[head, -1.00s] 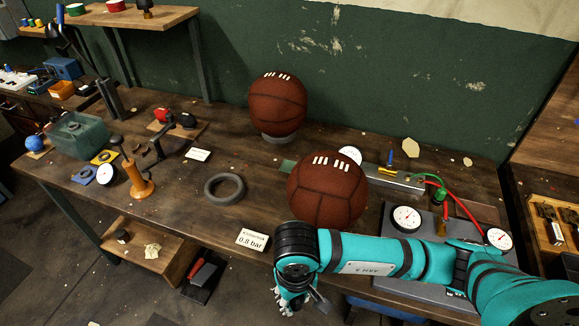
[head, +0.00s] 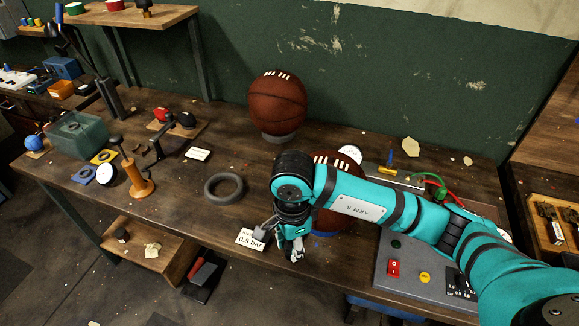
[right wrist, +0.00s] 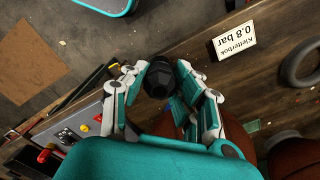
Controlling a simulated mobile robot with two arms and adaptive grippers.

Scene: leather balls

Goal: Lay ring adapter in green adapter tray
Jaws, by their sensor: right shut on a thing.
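My right gripper (head: 292,250) is above the front edge of the bench, by the 0.8 bar card. In the right wrist view its fingers (right wrist: 160,88) are closed around a dark, faceted, rounded piece (right wrist: 158,76). I cannot tell its full shape, nor for sure that it is the ring adapter. A translucent green tray (head: 66,138) stands at the far left of the bench, well away from the gripper; its contents are unclear. My left gripper is not in view.
A grey ring (head: 224,188) lies mid-bench. One brown ball (head: 277,103) rests on a ring stand; another (head: 335,222) is partly hidden behind my right arm. An orange-based hand tool (head: 137,184), the pressure card (head: 250,239) and blue and yellow plates (head: 84,174) stand nearby.

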